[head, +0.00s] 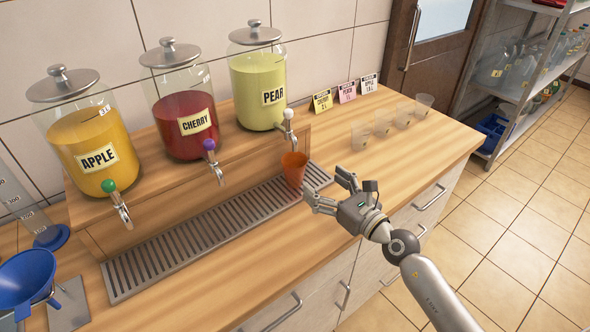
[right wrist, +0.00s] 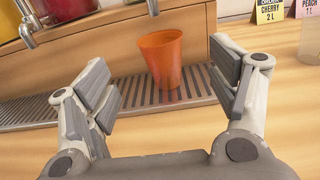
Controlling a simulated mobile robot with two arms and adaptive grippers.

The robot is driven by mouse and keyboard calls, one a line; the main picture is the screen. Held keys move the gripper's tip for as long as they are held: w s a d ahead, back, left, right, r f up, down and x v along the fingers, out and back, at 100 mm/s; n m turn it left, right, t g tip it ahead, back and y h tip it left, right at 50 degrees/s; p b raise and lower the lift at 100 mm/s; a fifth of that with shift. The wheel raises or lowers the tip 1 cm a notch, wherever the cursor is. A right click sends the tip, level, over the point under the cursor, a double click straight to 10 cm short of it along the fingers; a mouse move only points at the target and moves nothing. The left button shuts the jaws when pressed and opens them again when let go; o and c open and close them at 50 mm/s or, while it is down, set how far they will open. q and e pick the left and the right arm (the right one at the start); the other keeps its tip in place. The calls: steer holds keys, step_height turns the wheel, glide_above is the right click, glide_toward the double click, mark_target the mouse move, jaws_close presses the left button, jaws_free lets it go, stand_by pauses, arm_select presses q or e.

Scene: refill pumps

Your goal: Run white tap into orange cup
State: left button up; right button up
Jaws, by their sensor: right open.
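The orange cup (head: 294,168) stands upright on the drip tray (head: 222,222), below the tap with the white knob (head: 288,114) on the pear jar (head: 258,82). The jar holds pale green liquid. In the right wrist view the orange cup (right wrist: 161,58) stands beyond and between the fingers. My right gripper (head: 326,188) is open and empty, to the right of the cup and apart from it; its fingers show at both sides of the right wrist view (right wrist: 165,95). Whether liquid is in the cup cannot be told. My left gripper is not in view.
The cherry jar (head: 186,118) has a purple-knobbed tap and the apple jar (head: 88,143) a green-knobbed one. Several clear cups (head: 383,122) and small cards (head: 346,92) stand at right. A blue funnel (head: 28,277) is at left. The counter front is clear.

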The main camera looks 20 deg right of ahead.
stand_by(0.4)
